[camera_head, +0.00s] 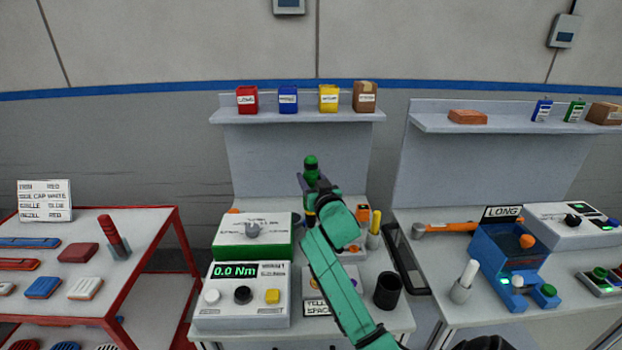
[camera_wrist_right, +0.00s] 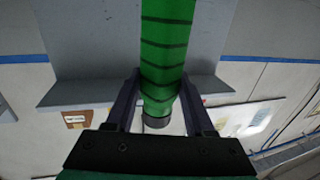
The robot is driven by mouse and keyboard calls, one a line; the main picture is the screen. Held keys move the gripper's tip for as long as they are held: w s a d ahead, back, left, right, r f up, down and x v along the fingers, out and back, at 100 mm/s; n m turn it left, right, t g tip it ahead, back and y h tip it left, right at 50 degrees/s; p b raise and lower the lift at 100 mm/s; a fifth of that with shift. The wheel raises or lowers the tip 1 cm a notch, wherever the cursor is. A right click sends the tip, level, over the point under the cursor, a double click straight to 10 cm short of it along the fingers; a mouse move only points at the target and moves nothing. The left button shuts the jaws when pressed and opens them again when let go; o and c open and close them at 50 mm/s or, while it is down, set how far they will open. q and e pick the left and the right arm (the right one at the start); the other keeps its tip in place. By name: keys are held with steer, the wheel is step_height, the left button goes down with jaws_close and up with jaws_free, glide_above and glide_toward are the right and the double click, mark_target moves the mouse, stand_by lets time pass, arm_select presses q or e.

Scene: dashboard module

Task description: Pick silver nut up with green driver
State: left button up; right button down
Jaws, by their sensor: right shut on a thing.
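The green driver (camera_head: 311,162) shows its green top just above my right gripper (camera_head: 316,187), over the middle bench. In the right wrist view the green driver (camera_wrist_right: 168,50) is a thick green cylinder with dark rings and a dark end. It passes between the two fingers of my right gripper (camera_wrist_right: 158,92), which is shut on it. My arm hides much of the driver and of the bench behind it in the head view. I cannot make out the silver nut in either view. My left gripper is not in view.
A torque box (camera_head: 240,295) reading 0.0 Nm stands at the bench's front left, with a green-sided box (camera_head: 252,240) behind it. A black cup (camera_head: 388,291) stands at the front right. A shelf (camera_head: 298,115) with several small boxes is behind. A red-framed rack (camera_head: 150,222) stands left.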

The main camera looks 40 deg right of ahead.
mark_target(313, 165)
steer(key=shift+r+p, duration=2.1)
steer(key=shift+r, duration=0.25)
steer(key=shift+f, duration=0.1)
